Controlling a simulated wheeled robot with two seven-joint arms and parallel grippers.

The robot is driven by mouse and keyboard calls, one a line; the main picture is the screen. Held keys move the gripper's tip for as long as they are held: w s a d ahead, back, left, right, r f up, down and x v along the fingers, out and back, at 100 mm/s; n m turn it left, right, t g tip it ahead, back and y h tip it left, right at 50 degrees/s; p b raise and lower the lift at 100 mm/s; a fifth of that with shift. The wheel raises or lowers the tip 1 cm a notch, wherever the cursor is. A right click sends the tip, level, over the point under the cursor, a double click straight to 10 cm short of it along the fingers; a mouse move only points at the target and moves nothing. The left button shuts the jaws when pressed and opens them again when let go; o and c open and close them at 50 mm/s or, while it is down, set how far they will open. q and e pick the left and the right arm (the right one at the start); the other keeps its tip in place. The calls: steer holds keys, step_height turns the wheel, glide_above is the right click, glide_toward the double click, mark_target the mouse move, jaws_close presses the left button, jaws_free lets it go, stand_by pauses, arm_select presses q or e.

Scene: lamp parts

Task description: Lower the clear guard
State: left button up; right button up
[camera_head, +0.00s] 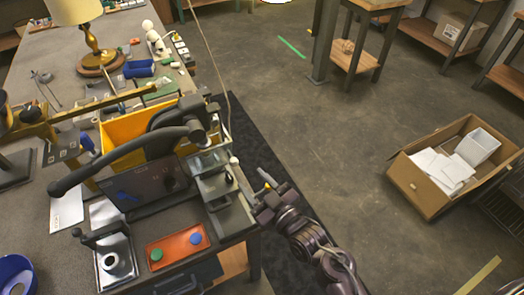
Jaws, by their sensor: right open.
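A bench machine with a long black curved lever (120,157) stands at the table's right edge. What looks like the clear guard (208,160) is a see-through pane on the machine's right side, above a grey block; its exact outline and angle are hard to make out. My right gripper (250,176) is just right of this block, with its arm coming from the lower right. It is open, with nothing seen between its fingers. I cannot tell whether a finger touches the guard. My left gripper is not in view.
An orange box (177,246) with green and blue buttons sits before the machine, beside a metal fixture (114,262). A yellow bin (130,128) stands behind. A lamp (93,40) stands at the far end. A carton (447,165) lies on the open floor at right.

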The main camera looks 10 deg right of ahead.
mark_target(236, 165)
steer(key=x, duration=0.1)
steer(key=p+x, duration=0.1)
steer(key=x, duration=0.3)
steer(key=shift+s+a+r+p, duration=0.2)
steer(key=shift+a+r+p, duration=0.1)
steer(key=shift+r, duration=0.05)
steer(key=shift+f+x, duration=0.25)
steer(key=shift+x, duration=0.85)
steer(key=shift+d, duration=0.1)
steer(key=c, duration=0.5)
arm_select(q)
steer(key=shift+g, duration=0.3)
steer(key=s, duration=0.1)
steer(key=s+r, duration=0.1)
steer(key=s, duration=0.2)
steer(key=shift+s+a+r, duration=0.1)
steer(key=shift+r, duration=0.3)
arm_select(e)
jaws_close()
